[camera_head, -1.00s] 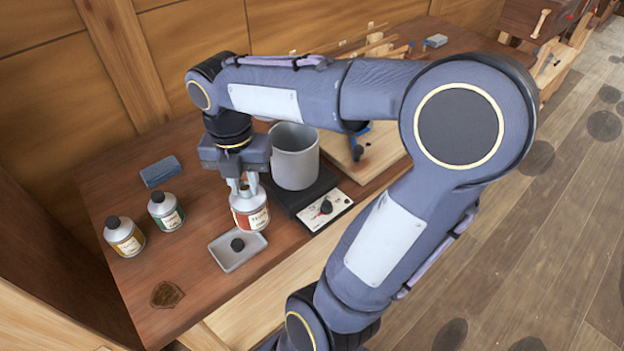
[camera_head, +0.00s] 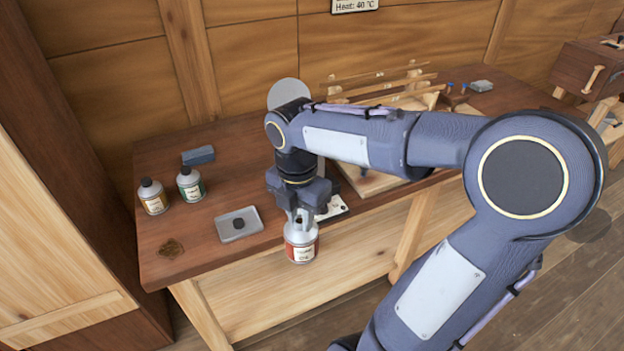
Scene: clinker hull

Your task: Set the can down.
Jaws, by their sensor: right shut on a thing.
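A silver can with a red and cream label (camera_head: 301,246) hangs in my right gripper (camera_head: 300,217). The gripper points down and is shut on the can's top. The can appears in front of the bench's front edge, with the lower shelf behind it in the picture; its height above anything below cannot be told. My left gripper is not in view.
On the wooden bench (camera_head: 232,173) stand an orange-labelled can (camera_head: 153,197) and a green-labelled can (camera_head: 190,184). A grey tray (camera_head: 252,217) holds a dark cap. A blue-grey block (camera_head: 198,155) lies behind. The grey pot is mostly hidden by my arm.

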